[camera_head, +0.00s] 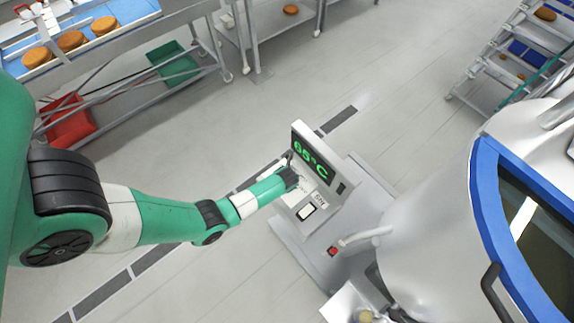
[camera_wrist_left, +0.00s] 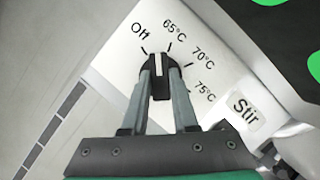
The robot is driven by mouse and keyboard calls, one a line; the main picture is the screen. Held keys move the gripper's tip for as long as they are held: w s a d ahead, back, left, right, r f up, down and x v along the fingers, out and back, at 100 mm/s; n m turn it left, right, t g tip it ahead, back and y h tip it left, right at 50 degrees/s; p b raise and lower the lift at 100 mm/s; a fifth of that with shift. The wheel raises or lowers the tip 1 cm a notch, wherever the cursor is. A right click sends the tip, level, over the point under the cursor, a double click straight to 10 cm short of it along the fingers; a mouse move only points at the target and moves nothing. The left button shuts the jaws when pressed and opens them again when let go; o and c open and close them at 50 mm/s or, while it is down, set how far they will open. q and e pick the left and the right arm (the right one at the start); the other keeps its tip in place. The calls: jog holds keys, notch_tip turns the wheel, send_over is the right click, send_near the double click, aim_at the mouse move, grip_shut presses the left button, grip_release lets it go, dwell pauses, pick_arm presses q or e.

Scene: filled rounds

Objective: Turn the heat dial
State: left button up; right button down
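The heat dial (camera_wrist_left: 158,68) is a black knob with a white pointer line on a white panel marked Off, 65°C, 70°C and 75°C. The pointer points up in the left wrist view, close to the 65°C mark. My left gripper (camera_wrist_left: 160,78) has one finger on each side of the dial and looks shut on it. In the head view my left gripper (camera_head: 289,177) is at the control panel and hides the dial. The display (camera_head: 311,158) above reads 65°C in green. My right gripper is not in view.
A Stir label (camera_wrist_left: 245,107) is right of the dial. A large steel kettle (camera_head: 430,240) with a blue-rimmed opening stands right of the panel. A red button (camera_head: 333,251) is below it. A table with brown patties (camera_head: 70,41) is at upper left. The grey floor between is clear.

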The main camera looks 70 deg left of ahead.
pick_arm(q)
grip_shut()
jog(key=shift+n, duration=0.3)
jog(key=shift+w+n+g+y+b, duration=0.2)
jog(key=shift+n+g, duration=0.35)
jog(key=shift+n, duration=0.7)
jog(key=shift+n+g+y+b, duration=0.1)
jog(key=shift+n+g+b, duration=0.35)
jog(key=shift+n, duration=0.8)
jog(key=o, duration=0.7)
grip_release()
jog(key=shift+c, duration=0.2)
jog(key=shift+r, duration=0.1)
